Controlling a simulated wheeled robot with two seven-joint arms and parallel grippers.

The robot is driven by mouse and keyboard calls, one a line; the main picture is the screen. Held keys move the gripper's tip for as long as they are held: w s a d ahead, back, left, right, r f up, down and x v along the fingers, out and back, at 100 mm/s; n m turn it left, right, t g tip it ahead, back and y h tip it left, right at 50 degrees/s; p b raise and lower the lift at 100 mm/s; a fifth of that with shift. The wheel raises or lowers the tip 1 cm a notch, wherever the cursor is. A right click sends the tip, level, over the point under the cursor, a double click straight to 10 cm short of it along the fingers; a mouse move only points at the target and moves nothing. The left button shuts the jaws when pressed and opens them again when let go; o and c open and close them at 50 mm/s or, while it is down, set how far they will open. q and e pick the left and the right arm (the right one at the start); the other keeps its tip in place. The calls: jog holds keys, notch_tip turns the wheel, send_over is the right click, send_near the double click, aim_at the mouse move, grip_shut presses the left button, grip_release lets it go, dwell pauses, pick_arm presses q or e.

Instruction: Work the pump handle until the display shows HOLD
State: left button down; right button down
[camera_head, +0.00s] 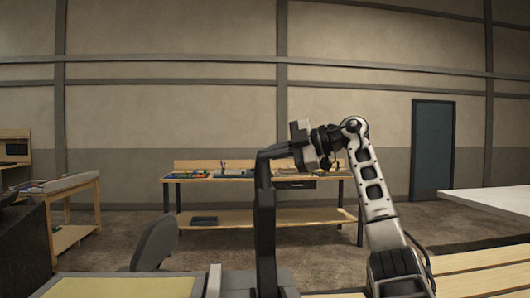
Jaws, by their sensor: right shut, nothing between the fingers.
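My right arm rises from the lower right and bends over to the left at its top. My right gripper (279,152) points left, shut and empty, at the top of a tall dark upright post (264,222). Gripper and post overlap here, and I cannot tell whether they touch. The post stands close in front of me, and I cannot tell whether it is the pump handle. No display or lettering shows. My left gripper is not in view.
A wooden workbench (280,218) with small items stands behind. A grey curved chair-like back (157,243) is at lower left, near a yellowish panel (120,287). A white tabletop (495,199) and pale slats (475,271) lie at right. A blue door (432,150) is in the far wall.

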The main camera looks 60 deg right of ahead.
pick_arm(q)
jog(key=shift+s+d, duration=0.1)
pick_arm(e)
jog(key=shift+w+d+f, duration=0.1)
jog(key=shift+w+d, duration=0.05)
jog(key=shift+d, duration=0.15)
jog(key=shift+a, duration=0.35)
pick_arm(q)
jog(key=b, duration=0.2)
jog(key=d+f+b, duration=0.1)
jog(key=b, duration=0.1)
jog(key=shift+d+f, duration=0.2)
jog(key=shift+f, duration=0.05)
pick_arm(e)
jog(key=s+r, duration=0.4)
jog(key=s, duration=0.7)
jog(key=shift+a+r, duration=0.2)
jog(key=shift+a, duration=0.05)
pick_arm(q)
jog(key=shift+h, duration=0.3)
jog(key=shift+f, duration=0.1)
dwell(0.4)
